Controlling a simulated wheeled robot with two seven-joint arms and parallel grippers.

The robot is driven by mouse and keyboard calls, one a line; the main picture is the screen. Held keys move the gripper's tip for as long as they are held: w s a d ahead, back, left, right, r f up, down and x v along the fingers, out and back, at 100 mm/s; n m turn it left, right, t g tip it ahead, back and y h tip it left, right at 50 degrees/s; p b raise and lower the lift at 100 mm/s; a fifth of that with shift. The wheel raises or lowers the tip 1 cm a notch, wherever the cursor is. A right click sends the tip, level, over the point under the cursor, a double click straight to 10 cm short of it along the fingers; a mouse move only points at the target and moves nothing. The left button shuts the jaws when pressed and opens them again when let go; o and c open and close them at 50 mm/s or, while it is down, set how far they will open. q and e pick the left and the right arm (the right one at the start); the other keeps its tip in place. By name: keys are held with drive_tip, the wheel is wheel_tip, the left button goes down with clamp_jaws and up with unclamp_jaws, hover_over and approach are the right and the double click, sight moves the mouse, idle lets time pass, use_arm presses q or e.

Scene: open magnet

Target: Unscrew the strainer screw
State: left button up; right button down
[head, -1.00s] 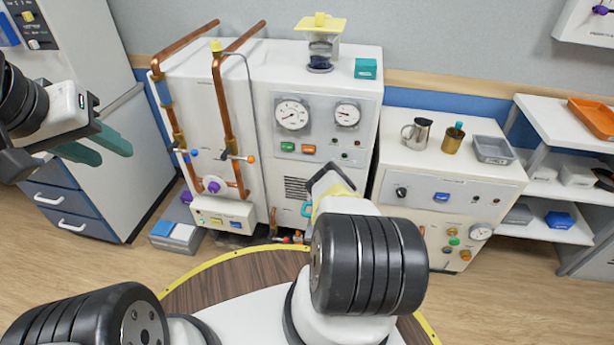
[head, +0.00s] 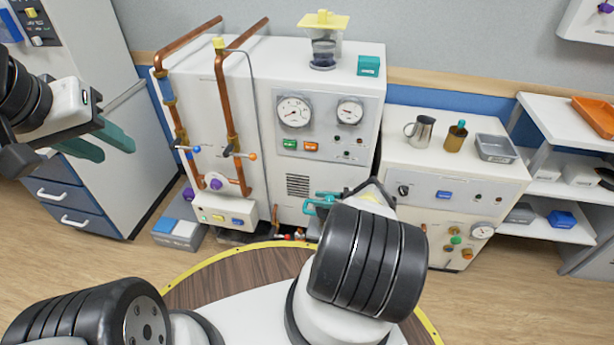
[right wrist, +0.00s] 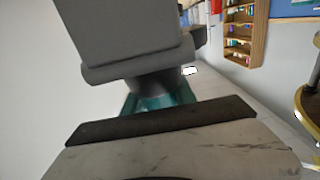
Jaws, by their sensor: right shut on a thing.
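My right gripper (head: 314,204) is in front of the white cabinet (head: 291,212), at its lower right front. Its teal fingers point left, and my arm hides much of what lies behind. In the right wrist view, the teal fingers (right wrist: 160,97) are shut around the lower end of a dark grey fitting. The fitting has a square block (right wrist: 122,35) above a round collar. The gripped round part (right wrist: 155,82) appears to be the strainer screw; its end is hidden between the fingers. My left gripper (head: 110,150) is open and empty at the far left, raised in front of the grey cabinet.
Copper pipes (head: 229,110) with small valves run down the cabinet's left. A lower white unit (head: 455,180) carries a jug (head: 420,130) and a tray (head: 495,148).

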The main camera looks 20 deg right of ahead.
idle(0.5)
drive_tip(key=c, duration=1)
unclamp_jaws()
drive_tip(key=shift+a, duration=0.1)
